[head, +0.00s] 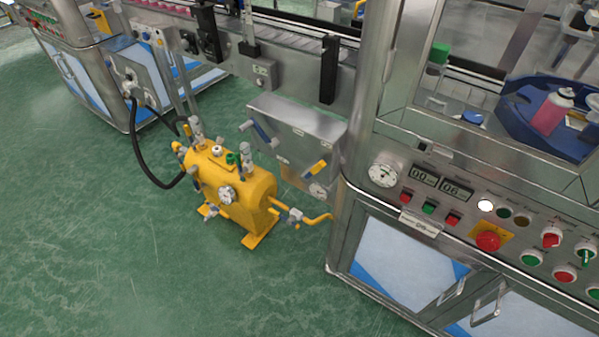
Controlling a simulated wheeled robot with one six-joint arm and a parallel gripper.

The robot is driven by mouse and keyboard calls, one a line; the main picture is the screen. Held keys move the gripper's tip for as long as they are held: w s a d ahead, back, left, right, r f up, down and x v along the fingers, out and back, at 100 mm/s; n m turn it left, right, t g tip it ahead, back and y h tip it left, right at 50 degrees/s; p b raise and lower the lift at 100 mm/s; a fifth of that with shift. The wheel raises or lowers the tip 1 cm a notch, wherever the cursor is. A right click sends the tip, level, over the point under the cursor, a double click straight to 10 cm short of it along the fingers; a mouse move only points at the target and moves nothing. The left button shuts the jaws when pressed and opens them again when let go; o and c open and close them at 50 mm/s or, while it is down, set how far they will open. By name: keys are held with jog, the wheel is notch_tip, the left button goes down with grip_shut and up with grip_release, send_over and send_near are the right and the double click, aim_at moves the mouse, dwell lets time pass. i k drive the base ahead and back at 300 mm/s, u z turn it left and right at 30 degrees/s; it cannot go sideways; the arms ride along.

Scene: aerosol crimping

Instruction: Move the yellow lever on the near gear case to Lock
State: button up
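A grey metal box (295,128) that looks like the gear case is mounted on the conveyor frame at the middle of the head view. A small yellow lever (316,169) sits slanted on the lower right of its front face. Its tip points up and to the right. The small labels by it are too small to read, so I cannot tell its setting. A blue-grey handle (262,133) is at the left of the same face. My gripper is not in view.
A yellow tank (229,188) with valves and a black hose (140,153) stands on the floor before the box. A steel machine cabinet (405,265) with a red stop button (488,241) is at the right. The green floor (110,260) is clear at lower left.

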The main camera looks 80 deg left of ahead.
aim_at(307, 175)
jog(key=u, duration=2.85)
jog(key=k, duration=0.95)
jog(key=u, duration=0.3)
jog(key=i, duration=0.45)
jog(key=u, duration=0.15)
